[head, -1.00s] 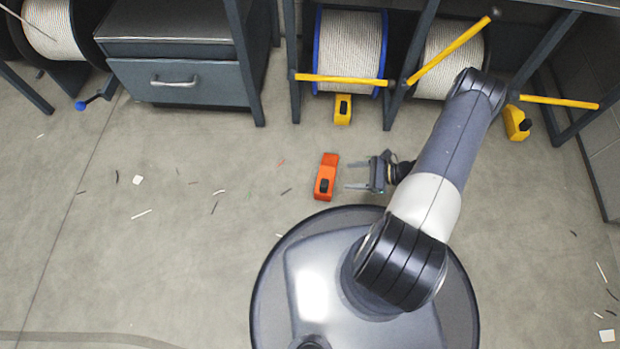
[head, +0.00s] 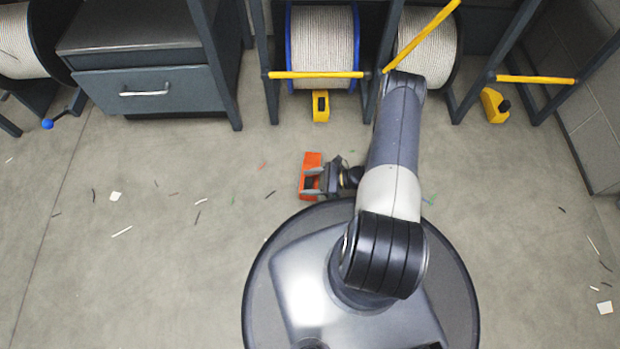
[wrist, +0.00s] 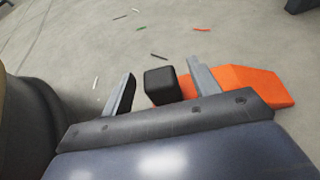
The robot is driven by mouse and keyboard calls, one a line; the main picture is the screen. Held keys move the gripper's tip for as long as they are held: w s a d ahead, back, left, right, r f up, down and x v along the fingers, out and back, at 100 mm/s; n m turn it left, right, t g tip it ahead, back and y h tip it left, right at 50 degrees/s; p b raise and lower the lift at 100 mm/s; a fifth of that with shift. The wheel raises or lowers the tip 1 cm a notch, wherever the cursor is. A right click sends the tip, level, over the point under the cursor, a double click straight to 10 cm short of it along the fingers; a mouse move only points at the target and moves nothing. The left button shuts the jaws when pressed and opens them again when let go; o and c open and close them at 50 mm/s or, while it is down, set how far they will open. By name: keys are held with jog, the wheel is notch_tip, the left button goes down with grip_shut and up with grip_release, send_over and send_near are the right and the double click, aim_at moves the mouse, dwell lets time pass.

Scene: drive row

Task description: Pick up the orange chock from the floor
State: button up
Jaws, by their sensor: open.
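The orange chock (head: 313,160) lies on the floor just in front of my round base, left of my arm in the head view. My gripper (head: 312,183) is open and reaches over the chock's near part from the right. In the wrist view, the chock's black block (wrist: 161,85) shows between the two fingers of my gripper (wrist: 163,88). The orange wedge (wrist: 248,84) extends to the right, past the right finger. The gripper's palm hides the chock's lower part. I cannot tell whether the fingers touch it.
Two yellow chocks (head: 320,105) (head: 494,105) sit by the rack with cable drums (head: 322,45) and yellow bars (head: 316,75). A drawer cabinet (head: 150,88) stands at the upper left. The floor on the left is open, with small scraps.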

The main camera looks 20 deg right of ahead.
jog(key=shift+x, duration=1.3)
jog(key=shift+c, duration=0.2)
grip_shut()
